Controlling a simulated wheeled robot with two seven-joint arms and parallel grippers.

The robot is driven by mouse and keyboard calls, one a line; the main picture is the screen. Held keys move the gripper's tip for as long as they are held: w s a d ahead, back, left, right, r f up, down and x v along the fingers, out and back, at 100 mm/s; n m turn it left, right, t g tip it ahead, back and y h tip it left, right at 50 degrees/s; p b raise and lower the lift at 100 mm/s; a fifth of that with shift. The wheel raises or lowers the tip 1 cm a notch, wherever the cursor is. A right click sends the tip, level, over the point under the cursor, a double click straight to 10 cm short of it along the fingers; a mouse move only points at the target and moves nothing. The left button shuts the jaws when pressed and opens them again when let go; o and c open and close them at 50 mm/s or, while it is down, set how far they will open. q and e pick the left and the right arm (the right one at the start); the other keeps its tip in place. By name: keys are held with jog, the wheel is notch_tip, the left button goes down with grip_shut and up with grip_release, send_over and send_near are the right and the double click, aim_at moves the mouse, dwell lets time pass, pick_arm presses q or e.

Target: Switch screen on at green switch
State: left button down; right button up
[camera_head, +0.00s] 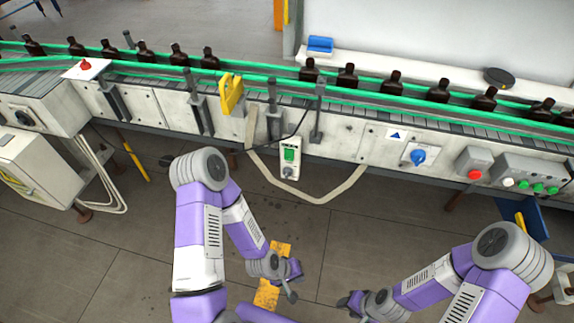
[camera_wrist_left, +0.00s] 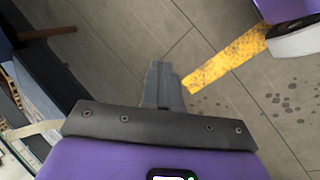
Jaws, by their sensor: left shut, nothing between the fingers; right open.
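A white control box (camera_head: 289,172) hangs on the front of the conveyor, near the middle. My left gripper (camera_head: 291,296) is low over the floor, below and well apart from the box. It is shut and empty, its fingers together in the left wrist view (camera_wrist_left: 163,84). My right gripper (camera_head: 348,304) is open and empty, low to the right of the left one.
Amber bottles (camera_head: 346,77) line the conveyor. A pale loop (camera_head: 315,197) hangs below the box. The floor in front (camera_head: 350,235) is clear.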

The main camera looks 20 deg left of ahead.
pick_arm(q)
jog(key=w+a+r+n+t, duration=0.2)
jog(key=w+r+n+t, duration=0.55)
jog(key=w+n, duration=0.55)
jog(key=w+a+r+n+t+y, duration=0.3)
jog(key=a+r+n+t+y, duration=0.3)
jog(key=n, duration=1.1)
jog(key=a+r, duration=0.3)
jog(key=a, duration=0.2)
jog(key=shift+w+r+y, duration=0.2)
jog(key=shift+r+y, duration=0.1)
jog(key=shift+w+a, duration=0.1)
jog(key=shift+a, duration=0.05)
